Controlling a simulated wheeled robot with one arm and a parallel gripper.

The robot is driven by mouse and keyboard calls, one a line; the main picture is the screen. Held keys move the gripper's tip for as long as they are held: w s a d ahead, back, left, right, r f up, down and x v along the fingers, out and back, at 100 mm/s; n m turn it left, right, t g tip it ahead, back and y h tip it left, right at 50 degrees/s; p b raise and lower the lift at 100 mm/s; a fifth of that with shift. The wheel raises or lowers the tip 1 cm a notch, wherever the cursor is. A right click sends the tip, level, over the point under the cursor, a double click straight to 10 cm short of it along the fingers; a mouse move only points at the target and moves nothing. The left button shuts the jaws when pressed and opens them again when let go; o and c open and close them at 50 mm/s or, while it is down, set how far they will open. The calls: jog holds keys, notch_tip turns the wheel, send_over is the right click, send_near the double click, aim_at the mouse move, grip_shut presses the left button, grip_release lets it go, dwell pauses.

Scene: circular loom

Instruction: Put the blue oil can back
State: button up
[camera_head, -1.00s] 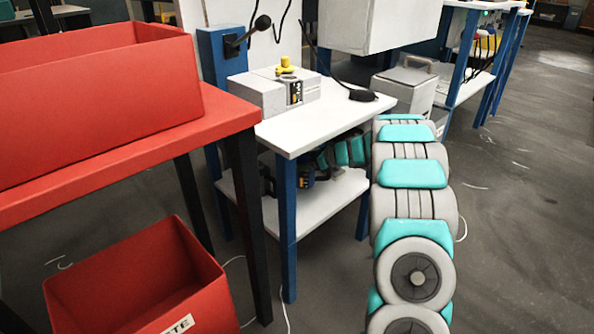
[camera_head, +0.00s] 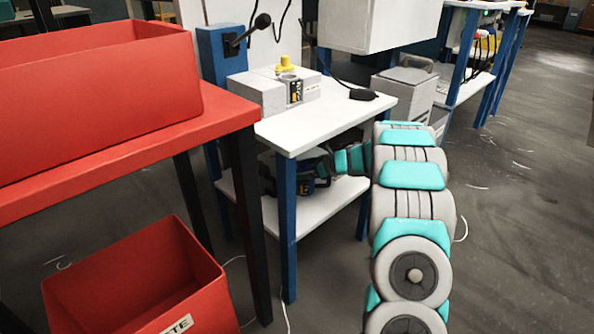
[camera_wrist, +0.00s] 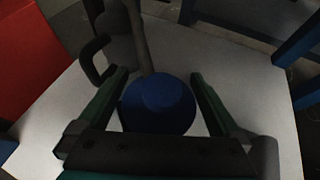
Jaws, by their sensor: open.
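The blue oil can (camera_wrist: 158,105) has a rounded blue body and stands on the white lower shelf (camera_wrist: 255,125) of a small bench. My gripper (camera_wrist: 158,75) is open, with one green finger on each side of the can. Whether the fingers touch it is unclear. A dark spout-like rod rises behind the blue body. A dark grey shape with a loop handle (camera_wrist: 95,60) stands just behind and left; I cannot tell if it is separate. In the head view, the arm's end reaches under the bench top, and the blue can is mostly hidden there.
The white bench top (camera_head: 345,118) is above my arm's end and carries a grey box (camera_head: 262,92) with a yellow knob and a black mouse-like object (camera_head: 363,95). Blue legs (camera_head: 287,230) frame the shelf. A red table and red bins (camera_head: 135,285) stand left. Floor at right is open.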

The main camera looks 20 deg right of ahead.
jog(key=v, duration=1.2)
jog(key=shift+p, duration=0.3)
dwell(0.7)
